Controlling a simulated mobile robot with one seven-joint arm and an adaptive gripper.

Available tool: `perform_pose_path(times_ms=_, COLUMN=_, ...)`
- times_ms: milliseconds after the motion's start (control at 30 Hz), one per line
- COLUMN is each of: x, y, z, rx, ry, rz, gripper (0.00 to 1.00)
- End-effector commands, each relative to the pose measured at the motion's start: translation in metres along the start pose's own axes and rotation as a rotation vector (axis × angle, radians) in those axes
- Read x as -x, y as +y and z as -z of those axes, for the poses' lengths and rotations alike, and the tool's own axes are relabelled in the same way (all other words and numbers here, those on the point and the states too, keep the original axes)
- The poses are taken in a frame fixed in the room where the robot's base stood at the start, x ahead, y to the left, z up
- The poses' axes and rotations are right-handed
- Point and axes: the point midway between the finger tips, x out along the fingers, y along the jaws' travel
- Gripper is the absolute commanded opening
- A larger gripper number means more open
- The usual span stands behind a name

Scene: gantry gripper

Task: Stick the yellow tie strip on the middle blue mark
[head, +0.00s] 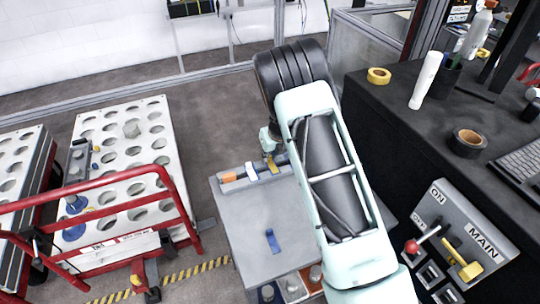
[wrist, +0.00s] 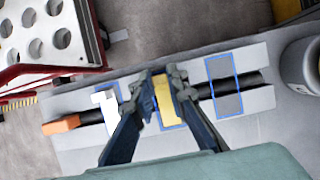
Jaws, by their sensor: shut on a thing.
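The yellow tie strip (wrist: 165,103) is between the fingers of my gripper (wrist: 162,78), which is shut on it. The strip lies over the dark cable at the middle blue mark (wrist: 179,126), whose outline shows partly around it. I cannot tell whether the strip touches the board. In the head view the yellow strip (head: 272,166) shows just below my gripper (head: 268,148). The right blue mark (wrist: 223,57) is bare apart from the cable. A white strip (wrist: 107,103) lies at the left blue mark (wrist: 118,88).
The dark cable (wrist: 256,77) runs along the pale board (wrist: 262,100) to an orange end (wrist: 61,125). A blue piece (head: 272,241) lies on the grey table (head: 248,222). A grey round object (wrist: 301,65) stands at the board's right. A red-railed cart (head: 100,200) is at left.

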Motion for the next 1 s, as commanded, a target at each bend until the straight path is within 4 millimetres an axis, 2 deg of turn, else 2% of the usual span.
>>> perform_pose_path(times_ms=167, x=-0.0011, y=0.0002, z=0.0015, rx=0.0, ry=0.003, rz=0.0, gripper=0.04)
perform_pose_path(times_ms=200, x=-0.0012, y=0.0002, z=0.0016, rx=0.0, ry=0.003, rz=0.0, gripper=0.16)
perform_pose_path(times_ms=367, x=-0.001, y=0.0002, z=0.0015, rx=-0.001, ry=0.003, rz=0.0, gripper=0.33)
perform_pose_path(times_ms=567, x=-0.0007, y=0.0002, z=0.0011, rx=0.0, ry=0.002, rz=0.0, gripper=0.34)
perform_pose_path(times_ms=733, x=-0.0006, y=0.0001, z=0.0009, rx=0.0, ry=0.002, rz=0.0, gripper=0.51)
perform_pose_path(times_ms=1000, x=-0.0001, y=0.0001, z=0.0006, rx=0.0, ry=0.001, rz=0.0, gripper=0.51)
